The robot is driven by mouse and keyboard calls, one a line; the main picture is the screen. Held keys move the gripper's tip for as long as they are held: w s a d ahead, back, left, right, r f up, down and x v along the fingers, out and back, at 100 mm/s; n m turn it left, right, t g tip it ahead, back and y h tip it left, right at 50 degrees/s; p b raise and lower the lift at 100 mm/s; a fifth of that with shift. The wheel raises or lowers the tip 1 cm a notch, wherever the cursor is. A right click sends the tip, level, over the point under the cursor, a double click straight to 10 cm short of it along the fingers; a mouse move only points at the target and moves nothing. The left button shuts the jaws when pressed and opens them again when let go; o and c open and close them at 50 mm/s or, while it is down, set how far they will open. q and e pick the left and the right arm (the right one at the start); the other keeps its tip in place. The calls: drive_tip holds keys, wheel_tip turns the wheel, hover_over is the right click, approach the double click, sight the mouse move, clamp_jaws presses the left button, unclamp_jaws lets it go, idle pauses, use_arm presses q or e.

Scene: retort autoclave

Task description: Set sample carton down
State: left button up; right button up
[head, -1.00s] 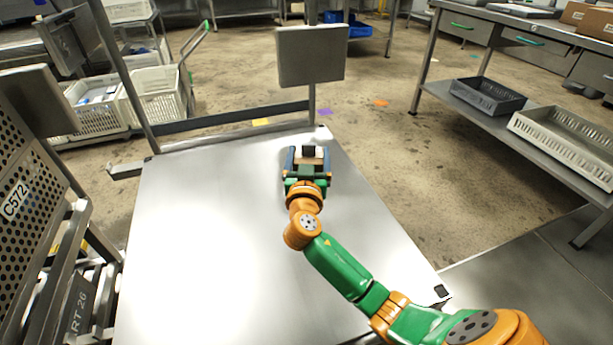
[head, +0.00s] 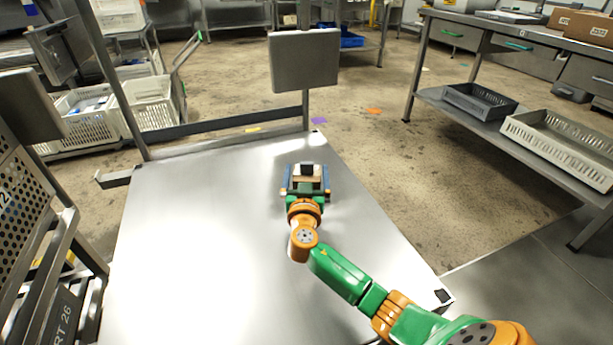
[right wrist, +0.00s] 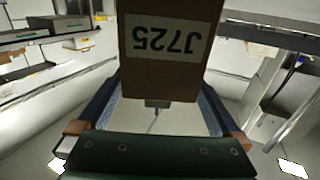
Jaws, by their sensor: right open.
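The sample carton (head: 308,171) is a small brown box with a dark patch on top, at the far part of the steel table (head: 200,250) in the head view. In the right wrist view the carton (right wrist: 165,75) carries a white label reading J725, upside down. My right gripper (head: 305,177) is open around the carton, with a blue finger on each side. In the right wrist view gaps show between the carton and both fingers (right wrist: 158,105). The carton's underside and its contact with the table are hard to make out. My left gripper is not in view.
A grey panel (head: 304,62) on a post stands behind the table's far edge. A perforated metal rack (head: 22,195) is close on the left. White crates (head: 155,105) stand beyond it. A shelf with grey trays (head: 562,145) is on the right. The table around the gripper is clear.

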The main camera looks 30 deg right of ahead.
drive_tip(key=p+v, duration=0.1)
drive_tip(key=v, duration=1.1)
drive_tip(key=shift+r, duration=0.1)
